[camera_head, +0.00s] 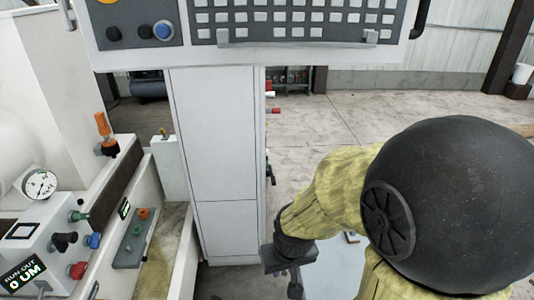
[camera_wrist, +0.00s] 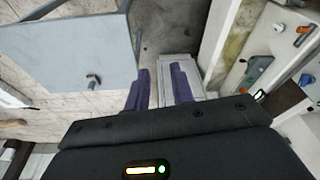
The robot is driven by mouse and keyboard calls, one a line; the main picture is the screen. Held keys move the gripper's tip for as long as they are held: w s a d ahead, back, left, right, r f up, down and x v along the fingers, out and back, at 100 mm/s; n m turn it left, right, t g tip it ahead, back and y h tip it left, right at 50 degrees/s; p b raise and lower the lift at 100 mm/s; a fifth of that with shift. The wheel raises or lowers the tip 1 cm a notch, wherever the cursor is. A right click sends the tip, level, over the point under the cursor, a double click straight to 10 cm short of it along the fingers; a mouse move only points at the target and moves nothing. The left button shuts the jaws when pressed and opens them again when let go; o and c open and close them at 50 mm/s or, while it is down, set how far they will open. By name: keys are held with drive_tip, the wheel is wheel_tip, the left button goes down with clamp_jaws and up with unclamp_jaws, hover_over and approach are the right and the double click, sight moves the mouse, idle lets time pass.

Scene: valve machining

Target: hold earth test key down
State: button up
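I cannot make out a part that is surely the earth test key. Candidates are small: red-tipped parts (camera_head: 271,110) stick out from the right edge of the white cabinet (camera_head: 215,150), with a dark handle (camera_head: 270,172) below them. My gripper (camera_wrist: 160,88) shows two purple fingers with a gap between them. It is open, and I see nothing held. The right finger lies in front of a pale box-like surface (camera_wrist: 190,68) in the wrist view. In the head view my wrist is low, right of the cabinet; the fingertips are not clear there.
A keypad console (camera_head: 290,20) spans the top. A gauge (camera_head: 40,185) and a run-out display (camera_head: 22,274) are on the machine at left, near a tray of coloured knobs (camera_head: 130,252). A grey panel (camera_wrist: 65,55) with a small knob (camera_wrist: 93,80) fills the wrist view's upper left. Open floor (camera_head: 330,115) lies behind.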

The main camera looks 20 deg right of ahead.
clamp_jaws()
idle(1.4)
